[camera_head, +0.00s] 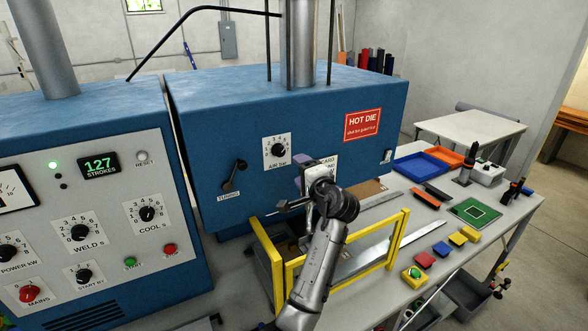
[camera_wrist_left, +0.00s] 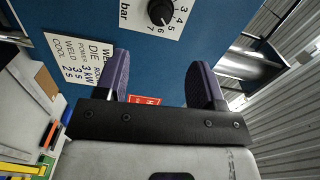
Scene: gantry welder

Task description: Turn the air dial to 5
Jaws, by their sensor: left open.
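The air dial (camera_head: 278,150) is a black knob on a small white plate marked with numbers and "bar". It sits on the blue machine front. The dial also shows at the top of the left wrist view (camera_wrist_left: 160,12), beyond the fingertips. Its exact setting is too small to tell. My left gripper (camera_wrist_left: 163,78) is open, with two purple-grey fingers apart and nothing between them. In the head view the left gripper (camera_head: 311,172) is just below and right of the dial, apart from it, covering part of a white card. My right gripper is not in view.
A black lever (camera_head: 235,175) labelled tuning is left of the dial. A red hot die sign (camera_head: 362,124) is to its right. A yellow guard frame (camera_head: 280,275) stands below around the arm. The bench at right holds blue and orange trays and small blocks.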

